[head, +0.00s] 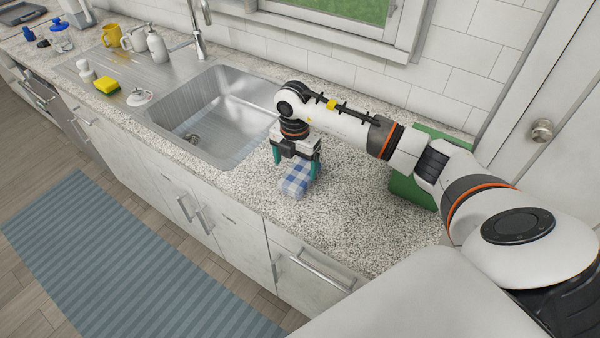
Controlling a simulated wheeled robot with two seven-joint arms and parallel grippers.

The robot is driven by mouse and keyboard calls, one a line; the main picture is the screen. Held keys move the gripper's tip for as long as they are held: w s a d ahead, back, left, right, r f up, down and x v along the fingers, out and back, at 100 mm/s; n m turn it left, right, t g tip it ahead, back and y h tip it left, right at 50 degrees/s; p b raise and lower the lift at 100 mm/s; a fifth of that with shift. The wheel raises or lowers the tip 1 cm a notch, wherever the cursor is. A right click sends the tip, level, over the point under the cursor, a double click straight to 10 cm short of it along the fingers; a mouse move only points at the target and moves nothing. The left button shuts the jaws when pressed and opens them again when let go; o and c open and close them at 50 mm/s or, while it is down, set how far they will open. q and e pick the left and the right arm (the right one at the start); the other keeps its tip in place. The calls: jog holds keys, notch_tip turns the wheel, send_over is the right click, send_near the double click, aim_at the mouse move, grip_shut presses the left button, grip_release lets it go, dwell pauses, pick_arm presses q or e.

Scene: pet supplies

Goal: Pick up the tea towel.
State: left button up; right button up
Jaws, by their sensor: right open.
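The tea towel (295,181), blue and white checked, lies folded in a small bundle on the speckled counter to the right of the sink. My right gripper (297,172) points down right over the towel, its two teal fingers apart on either side of it. The fingers hide part of the towel, and I cannot tell whether they touch it. My left gripper is not in view.
A yellow sponge (107,85), a soap dispenser (157,45) and a yellow mug (111,35) stand left. A green board (408,190) is behind my right arm. The counter (345,235) in front is clear.

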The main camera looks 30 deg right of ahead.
aim_at(298, 174)
jog(key=shift+d+f+p, duration=0.15)
jog(key=shift+f+p, duration=0.15)
jog(key=shift+f, duration=0.1)
jog(key=f, duration=0.1)
jog(key=f+p, duration=0.1)
jog(key=f, duration=0.1)
jog(key=shift+d+f, duration=0.3)
jog(key=shift+f, duration=0.35)
jog(key=shift+c, duration=0.4)
jog(key=c, duration=1)
